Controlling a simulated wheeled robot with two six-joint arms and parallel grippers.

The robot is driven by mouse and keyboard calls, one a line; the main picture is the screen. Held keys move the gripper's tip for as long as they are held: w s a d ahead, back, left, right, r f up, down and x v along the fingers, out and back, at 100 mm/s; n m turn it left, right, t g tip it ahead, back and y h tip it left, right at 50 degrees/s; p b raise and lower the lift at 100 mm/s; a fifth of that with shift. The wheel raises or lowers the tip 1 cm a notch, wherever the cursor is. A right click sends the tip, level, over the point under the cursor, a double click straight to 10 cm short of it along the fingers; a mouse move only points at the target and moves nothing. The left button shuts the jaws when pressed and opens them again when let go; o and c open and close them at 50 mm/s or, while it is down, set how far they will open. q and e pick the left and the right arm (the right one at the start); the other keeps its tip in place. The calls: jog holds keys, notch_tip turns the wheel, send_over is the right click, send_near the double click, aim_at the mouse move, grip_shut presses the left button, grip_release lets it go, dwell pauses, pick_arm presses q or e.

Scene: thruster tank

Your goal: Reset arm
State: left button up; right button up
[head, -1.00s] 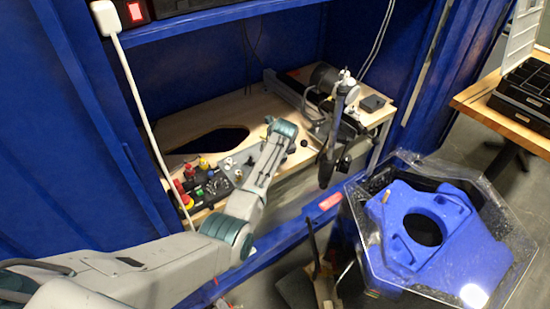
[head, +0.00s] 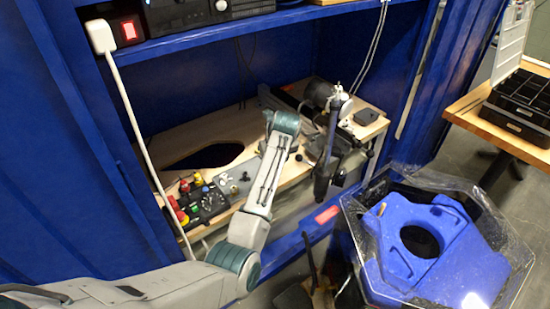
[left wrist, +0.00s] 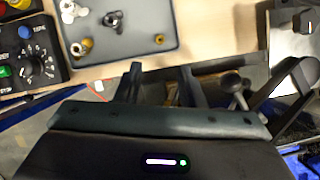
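My left arm (head: 268,170) comes in from the lower left of the head view. It bends at a teal elbow (head: 235,265) and rises over the front of the bench (head: 205,135). In the left wrist view, my left gripper (left wrist: 160,68) shows two dark fingers, apart, with nothing visible between them. The fingertips appear near the bench's front edge, below a grey plate with knobs (left wrist: 115,35). In the head view I cannot clearly make out these fingers. My right gripper is in neither view.
A black control box (head: 205,205) sits left of the grey plate (head: 237,183). A dark upright fixture (head: 328,150) stands to the arm's right. A clear-walled tank with a blue part (head: 390,235) stands at right. A white cable (head: 130,120) hangs at left.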

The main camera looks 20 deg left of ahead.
pick_arm(q)
jog(key=shift+s+d+r, duration=0.1)
jog(key=shift+s+r, duration=0.05)
jog(key=shift+r, duration=0.3)
